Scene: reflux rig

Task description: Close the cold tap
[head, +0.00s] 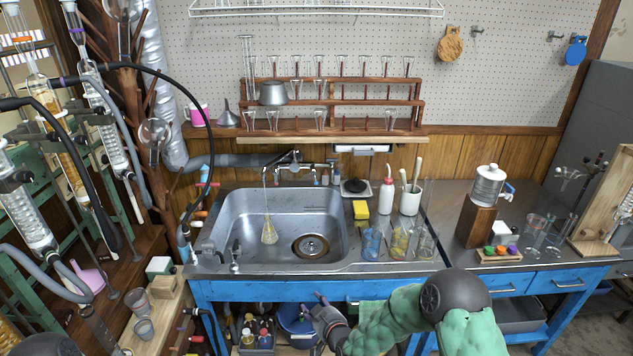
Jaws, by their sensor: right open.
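The sink tap (294,169) is a metal fitting on the wall behind the steel sink (225,228), with a handle at each side and a dark spout. I cannot tell which handle is the cold tap, or how far either is turned. A thin tube or stream runs down from the spout to a clear flask-like vessel (268,232) in the basin. My right gripper (319,303) is open and empty, low in front of the blue sink bench, well short of the tap. My left gripper is not in view.
A yellow sponge (360,210), blue glassware (371,243) and a white utensil pot (410,201) stand right of the basin. A small metal fixture (235,256) stands at the sink's front left corner. Glassware and hoses crowd the left. The space above the basin is mostly free.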

